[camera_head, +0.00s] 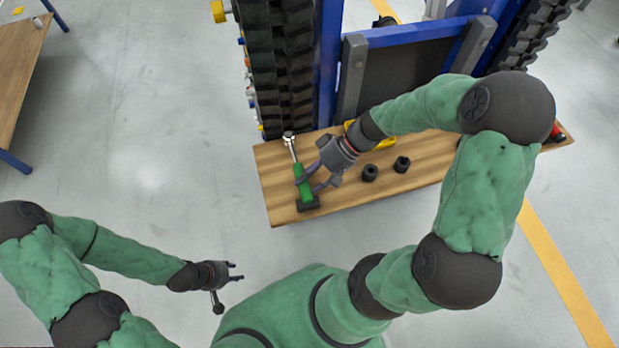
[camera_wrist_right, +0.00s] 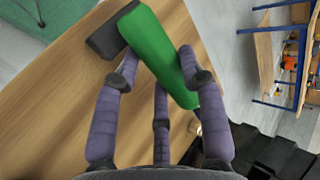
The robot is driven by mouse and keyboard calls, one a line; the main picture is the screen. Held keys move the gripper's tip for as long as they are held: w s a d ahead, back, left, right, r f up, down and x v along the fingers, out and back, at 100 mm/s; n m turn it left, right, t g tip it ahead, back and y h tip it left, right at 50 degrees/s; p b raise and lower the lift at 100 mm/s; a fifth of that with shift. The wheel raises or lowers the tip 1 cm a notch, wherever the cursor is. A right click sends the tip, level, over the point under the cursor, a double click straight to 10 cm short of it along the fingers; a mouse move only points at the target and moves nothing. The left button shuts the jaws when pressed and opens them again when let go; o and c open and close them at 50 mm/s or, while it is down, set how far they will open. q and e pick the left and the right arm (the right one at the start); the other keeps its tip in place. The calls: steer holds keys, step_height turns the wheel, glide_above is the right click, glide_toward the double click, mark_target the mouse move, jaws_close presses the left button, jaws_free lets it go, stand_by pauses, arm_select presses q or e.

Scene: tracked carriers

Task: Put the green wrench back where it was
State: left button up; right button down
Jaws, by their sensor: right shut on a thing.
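The green wrench (camera_head: 304,187) has a green handle and a metal head at its far end. It is at the left end of a wooden board (camera_head: 281,212). My right gripper (camera_head: 309,186) is shut on the green handle. In the right wrist view its purple fingers (camera_wrist_right: 160,90) lie on both sides of the green handle (camera_wrist_right: 158,48). A black block (camera_wrist_right: 108,38) is at the near end of the handle. I cannot tell whether the wrench rests on the board or is slightly raised. My left gripper (camera_head: 236,271) is open and empty over the floor.
Two black round parts (camera_head: 370,173) (camera_head: 402,164) stand on the board right of my right gripper. A yellow item (camera_head: 384,141) lies behind, partly hidden by my arm. A blue frame with black tracks (camera_head: 279,75) rises behind the board. A wooden table (camera_head: 14,62) is far left.

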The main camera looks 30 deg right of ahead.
steer(key=shift+f, duration=0.3)
steer(key=c, duration=0.7)
jaws_free()
steer(key=shift+c, duration=0.2)
steer(key=shift+r+p, duration=0.3)
steer(key=shift+r, duration=0.25)
steer(key=p+v, duration=0.4)
steer(key=v, duration=0.8)
